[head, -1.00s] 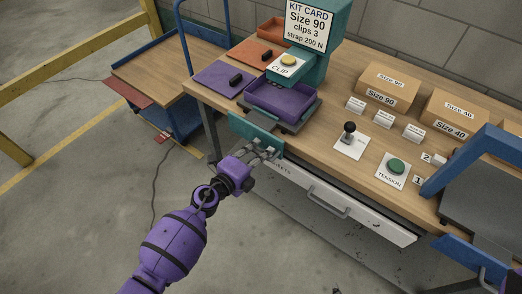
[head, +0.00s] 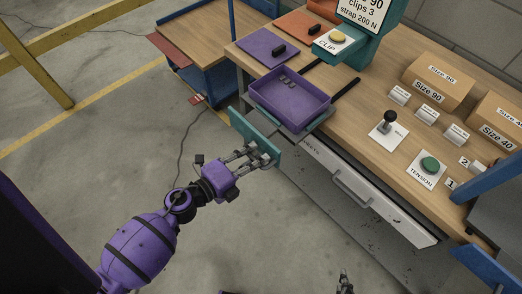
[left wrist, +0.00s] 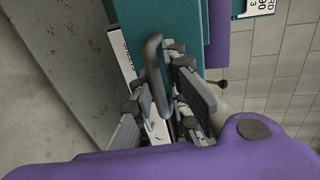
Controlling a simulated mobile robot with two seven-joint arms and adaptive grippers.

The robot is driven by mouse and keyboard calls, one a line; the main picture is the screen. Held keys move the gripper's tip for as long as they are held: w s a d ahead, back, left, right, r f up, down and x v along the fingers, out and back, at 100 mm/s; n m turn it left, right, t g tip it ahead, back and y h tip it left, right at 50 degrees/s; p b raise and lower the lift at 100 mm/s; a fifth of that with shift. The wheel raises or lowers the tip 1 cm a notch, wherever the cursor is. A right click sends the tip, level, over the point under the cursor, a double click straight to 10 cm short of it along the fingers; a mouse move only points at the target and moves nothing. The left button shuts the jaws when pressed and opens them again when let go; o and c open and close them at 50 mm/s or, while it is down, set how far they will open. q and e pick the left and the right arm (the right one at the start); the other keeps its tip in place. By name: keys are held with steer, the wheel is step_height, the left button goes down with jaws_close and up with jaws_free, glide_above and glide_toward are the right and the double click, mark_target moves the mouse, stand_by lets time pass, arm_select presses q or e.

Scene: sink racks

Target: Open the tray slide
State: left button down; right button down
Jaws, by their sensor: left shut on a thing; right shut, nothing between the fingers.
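The tray slide has a teal front panel (head: 240,122) and carries a purple tray (head: 312,108). The tray stands out from under the teal clip station (head: 362,60), with a few small grey pieces (head: 288,82) in it. Dark rails (head: 346,88) show behind it. My left gripper (head: 262,156) is at the front panel. In the left wrist view its fingers (left wrist: 165,100) are shut on the grey bar handle (left wrist: 153,60) of the teal panel (left wrist: 187,25). My right gripper (head: 345,281) shows at the bottom edge, shut and empty, away from the bench.
A white drawer (head: 385,205) with a handle lies below the bench top, right of the slide. A lever (head: 388,122), a green tension button (head: 430,164) and boxes (head: 438,82) stand on the bench. Open floor (head: 90,190) lies in front and left.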

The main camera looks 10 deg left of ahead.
arm_select(q)
steer(key=shift+s+a+f, duration=0.1)
steer(key=shift+s+f, duration=0.25)
steer(key=shift+f, duration=0.15)
steer(key=c, duration=1.8)
jaws_free()
steer(key=shift+w+r, duration=0.15)
steer(key=shift+r, duration=0.1)
steer(key=v, duration=1.2)
